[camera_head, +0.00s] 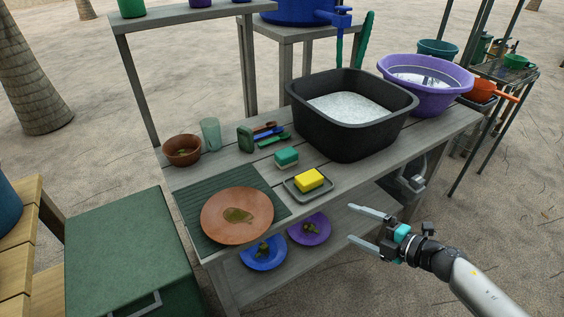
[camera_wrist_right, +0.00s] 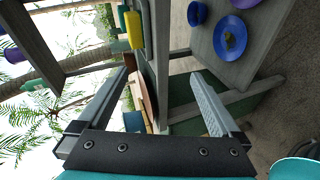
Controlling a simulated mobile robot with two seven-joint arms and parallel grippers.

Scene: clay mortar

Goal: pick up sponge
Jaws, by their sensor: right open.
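A yellow sponge (camera_head: 309,179) lies on a small grey tray (camera_head: 296,193) near the front edge of the grey wooden table. It also shows at the top of the right wrist view (camera_wrist_right: 134,30). A teal and white block (camera_head: 286,158), perhaps another sponge, sits just behind the tray. My right gripper (camera_head: 360,226) is open and empty. It is in front of the table, to the right of and lower in the picture than the yellow sponge, apart from it. In the right wrist view its two fingers (camera_wrist_right: 160,97) are spread wide. My left gripper is not in view.
A black basin (camera_head: 352,140) of foamy water and a purple tub (camera_head: 425,97) stand to the right. A brown plate (camera_head: 215,222) lies on a green mat. Blue (camera_head: 262,265) and purple plates (camera_head: 323,232) are on the lower shelf. A green box (camera_head: 130,260) stands left.

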